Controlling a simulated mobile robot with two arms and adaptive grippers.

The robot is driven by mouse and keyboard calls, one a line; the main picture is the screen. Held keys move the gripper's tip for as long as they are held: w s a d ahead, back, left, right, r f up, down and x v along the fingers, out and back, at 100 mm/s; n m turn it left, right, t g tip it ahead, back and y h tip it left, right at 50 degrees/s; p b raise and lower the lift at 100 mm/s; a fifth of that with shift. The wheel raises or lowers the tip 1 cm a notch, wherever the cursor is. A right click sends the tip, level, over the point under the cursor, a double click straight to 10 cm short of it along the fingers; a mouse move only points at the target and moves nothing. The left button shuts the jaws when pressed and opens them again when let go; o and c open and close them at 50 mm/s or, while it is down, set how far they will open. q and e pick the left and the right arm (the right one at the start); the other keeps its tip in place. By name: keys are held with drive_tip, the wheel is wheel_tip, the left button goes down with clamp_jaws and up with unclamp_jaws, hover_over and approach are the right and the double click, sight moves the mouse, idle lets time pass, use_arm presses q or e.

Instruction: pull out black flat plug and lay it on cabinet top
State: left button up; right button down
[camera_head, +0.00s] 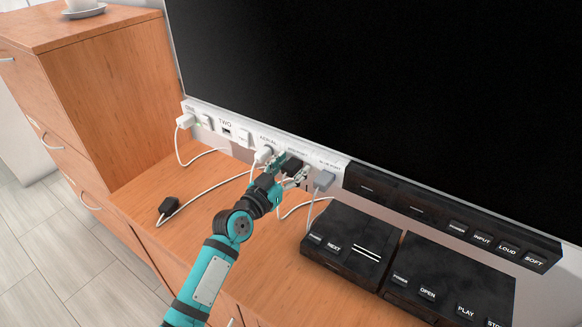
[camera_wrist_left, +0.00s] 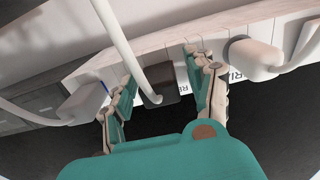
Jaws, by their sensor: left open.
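A black flat plug (camera_head: 292,166) sits in the white socket strip (camera_head: 228,129) below the big screen. It shows in the left wrist view (camera_wrist_left: 160,98) with a white cable running up from it. My left gripper (camera_head: 287,176) is at the strip with its fingers open on either side of this plug. In the left wrist view, my left gripper (camera_wrist_left: 166,92) shows gaps between plug and fingers. Another small black plug (camera_head: 168,204) lies on the wooden cabinet top (camera_head: 213,177), with a white cable. My right gripper is not in view.
A white plug (camera_head: 264,153) and a grey plug (camera_head: 324,179) flank the black one closely. Another white plug (camera_head: 186,121) is at the strip's left end. Two black boxes (camera_head: 348,243) (camera_head: 450,283) stand at right. The cabinet top is mostly clear left of my arm.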

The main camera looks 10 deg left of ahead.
sight(286, 173)
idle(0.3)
use_arm(q)
clamp_jaws()
idle(0.4)
drive_tip(key=shift+s, duration=0.15)
drive_tip(key=shift+s+a+f, duration=0.1)
drive_tip(key=shift+p+v, duration=0.8)
drive_tip(key=shift+v, duration=1.95)
